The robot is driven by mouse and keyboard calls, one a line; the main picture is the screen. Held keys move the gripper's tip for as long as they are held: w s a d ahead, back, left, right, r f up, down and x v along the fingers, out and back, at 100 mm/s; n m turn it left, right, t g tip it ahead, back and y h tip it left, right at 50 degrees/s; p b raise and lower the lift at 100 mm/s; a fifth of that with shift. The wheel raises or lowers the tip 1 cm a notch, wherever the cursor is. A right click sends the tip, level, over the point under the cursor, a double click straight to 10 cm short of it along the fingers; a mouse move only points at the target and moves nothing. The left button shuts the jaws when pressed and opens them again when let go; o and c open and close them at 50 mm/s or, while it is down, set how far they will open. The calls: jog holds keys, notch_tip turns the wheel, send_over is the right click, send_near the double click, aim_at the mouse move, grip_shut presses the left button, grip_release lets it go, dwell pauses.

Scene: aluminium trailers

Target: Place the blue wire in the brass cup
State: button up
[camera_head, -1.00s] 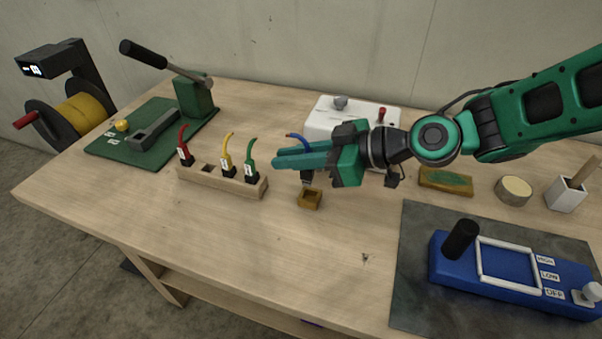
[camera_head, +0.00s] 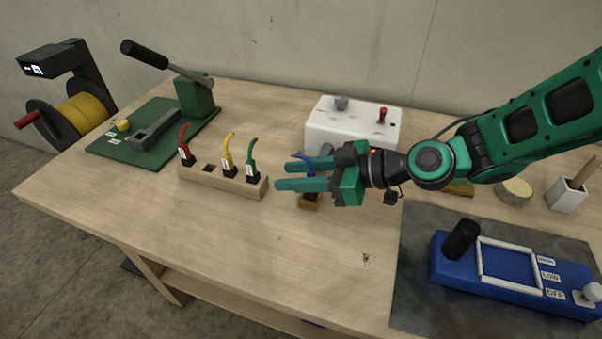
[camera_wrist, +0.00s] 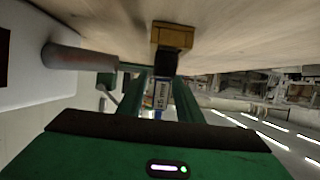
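The blue wire (camera_head: 305,164) stands upright with its black end at the mouth of the small brass cup (camera_head: 309,204), seemingly seated in it. How deep it sits is hidden. My gripper (camera_head: 304,174) is open, with its two green fingers apart on either side of the wire. The wrist view shows the wire's white label (camera_wrist: 161,95) between the fingers, with gaps beside it. Its black end meets the brass cup (camera_wrist: 171,36) there.
A wooden block (camera_head: 222,183) to the left holds red, yellow and green wires and has one empty hole. A white box (camera_head: 350,128) stands close behind my gripper. A blue control unit (camera_head: 505,270) lies on a dark mat at right. The front middle of the table is clear.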

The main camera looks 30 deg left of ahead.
jog(key=shift+r, duration=0.1)
jog(key=v, duration=1.2)
jog(key=shift+r, duration=0.1)
